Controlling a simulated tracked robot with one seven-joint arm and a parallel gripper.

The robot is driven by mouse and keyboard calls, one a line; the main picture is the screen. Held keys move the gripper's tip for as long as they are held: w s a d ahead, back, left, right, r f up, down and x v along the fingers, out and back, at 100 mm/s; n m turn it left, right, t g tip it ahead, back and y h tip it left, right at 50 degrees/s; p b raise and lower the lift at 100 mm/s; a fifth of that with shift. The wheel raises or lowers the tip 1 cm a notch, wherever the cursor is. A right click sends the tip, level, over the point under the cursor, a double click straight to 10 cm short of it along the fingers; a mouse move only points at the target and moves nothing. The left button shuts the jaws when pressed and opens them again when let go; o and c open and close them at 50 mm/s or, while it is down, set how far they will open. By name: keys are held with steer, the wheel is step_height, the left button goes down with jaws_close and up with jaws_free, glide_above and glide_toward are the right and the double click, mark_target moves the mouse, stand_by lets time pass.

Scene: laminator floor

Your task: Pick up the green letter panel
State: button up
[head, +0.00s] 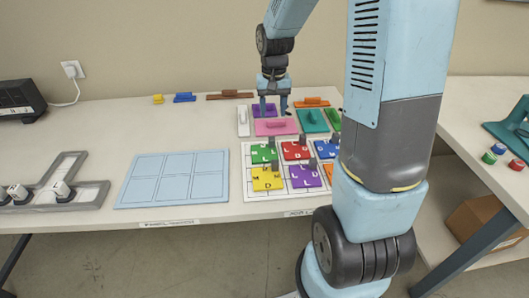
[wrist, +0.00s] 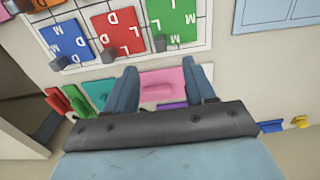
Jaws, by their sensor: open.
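The green letter panel (head: 263,151) lies in the back-left cell of the white gridded board (head: 248,186). It has white letters and a grey block handle. It also shows at the top of the wrist view (wrist: 176,20), beyond my fingertips. My gripper (head: 273,106) is open and empty. It hangs over the back of the table by the purple panel, behind the green letter panel and apart from it. In the wrist view my gripper (wrist: 162,72) has the pink panel (wrist: 175,77) between its fingers in the picture; the height gap cannot be told.
Red (head: 296,150), blue (head: 327,149), yellow (head: 267,179) and purple (head: 305,177) letter panels share the board. The pink panel (head: 290,128), a teal one (head: 312,121) and a white one (head: 243,121) lie behind it. A light blue gridded mat (head: 174,178) is clear at left.

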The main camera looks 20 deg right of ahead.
glide_above(272, 139)
steer(key=f, duration=0.7)
steer(key=shift+s+a+f, duration=0.1)
steer(key=shift+s+f, duration=0.1)
steer(key=shift+s, duration=0.1)
steer(key=shift+w+f, duration=0.15)
steer(key=shift+f, duration=1.15)
steer(key=shift+w+f, duration=0.15)
steer(key=shift+f, duration=1.1)
steer(key=shift+c, duration=0.5)
jaws_close()
